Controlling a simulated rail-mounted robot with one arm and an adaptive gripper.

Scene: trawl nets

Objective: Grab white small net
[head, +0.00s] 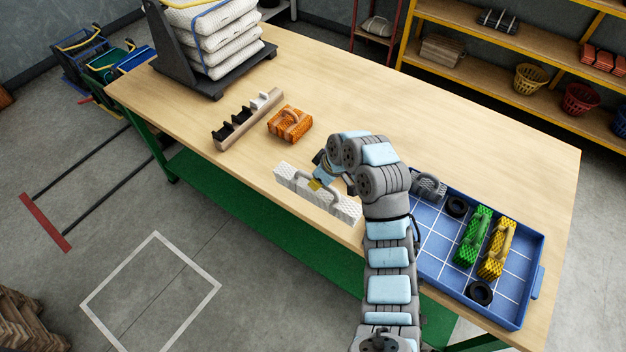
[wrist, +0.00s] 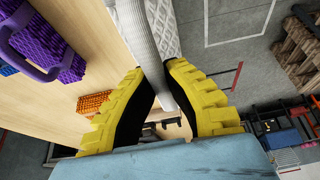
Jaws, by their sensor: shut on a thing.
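The white small net (head: 341,207) is a long white mesh block with a grey arched handle, at the table's front edge in the head view. My gripper (head: 316,185) is at this handle, left of my arm's bend. In the wrist view the yellow fingers of my gripper (wrist: 166,95) close on the grey handle (wrist: 140,40) from both sides. The white mesh of the net (wrist: 163,22) shows behind the handle at the top. I cannot tell whether the net rests on the table or hangs slightly above it.
An orange net (head: 290,124) and a rack with black slots (head: 240,122) lie behind. A blue tray (head: 538,262) at right holds grey, green and yellow nets and black rings. A purple net (wrist: 45,45) shows in the wrist view. The table's back right is clear.

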